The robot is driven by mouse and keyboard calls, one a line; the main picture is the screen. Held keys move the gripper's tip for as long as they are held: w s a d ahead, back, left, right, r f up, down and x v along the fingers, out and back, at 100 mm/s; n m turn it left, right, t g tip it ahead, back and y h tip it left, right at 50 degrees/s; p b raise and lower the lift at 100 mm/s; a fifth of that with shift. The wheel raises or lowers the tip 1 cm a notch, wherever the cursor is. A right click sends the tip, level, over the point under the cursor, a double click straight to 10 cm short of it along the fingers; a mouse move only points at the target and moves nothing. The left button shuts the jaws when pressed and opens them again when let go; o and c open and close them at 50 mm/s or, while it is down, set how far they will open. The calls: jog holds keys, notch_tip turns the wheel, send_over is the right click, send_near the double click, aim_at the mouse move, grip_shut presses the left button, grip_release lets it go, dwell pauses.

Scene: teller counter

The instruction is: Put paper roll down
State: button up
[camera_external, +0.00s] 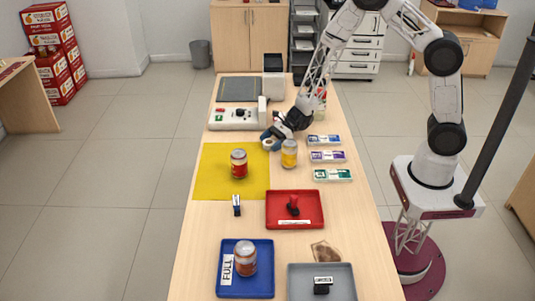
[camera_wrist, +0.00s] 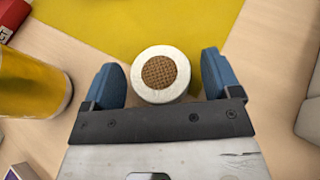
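The white paper roll (camera_external: 268,143) is at the upper right corner of the yellow mat (camera_external: 216,183) in the external view. In the wrist view the paper roll (camera_wrist: 142,91) shows its round end with a brown patterned centre. My gripper (camera_wrist: 160,72) has its blue fingers on both sides of the roll, with a visible gap, clearest on the right. The fingers are open. In the external view my gripper (camera_external: 270,138) is low at the roll. The roll looks upright on the surface; its underside is hidden.
A yellow can (camera_external: 289,155) stands close to my gripper on the right, also in the wrist view (camera_wrist: 32,85). A red can (camera_external: 239,165) stands on the mat. Red (camera_external: 272,222), blue (camera_external: 230,288) and grey (camera_external: 298,285) trays are in front.

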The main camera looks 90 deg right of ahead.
jog(key=shift+r, duration=0.15)
jog(key=shift+v, duration=3.75)
jog(key=s+a+r+n+g+y, duration=0.1)
jog(key=s+a+r+n+g, duration=0.3)
jog(key=s+a+r+n, duration=0.5)
jog(key=s+a+r+n+g+y, duration=0.1)
jog(key=s+a+r+n+g, duration=0.4)
jog(key=a+r, duration=0.45)
jog(key=s+r+n+h, duration=0.4)
jog(key=s+r+n, duration=0.3)
jog(key=s, duration=0.4)
jog(key=s+d+r+n+h, duration=0.1)
jog(key=s+r+n+h, duration=0.4)
jog(key=s, duration=0.6)
jog(key=shift+d+r+n+h, duration=0.35)
jog(key=shift+r+n, duration=0.85)
jog(key=shift+n, duration=0.3)
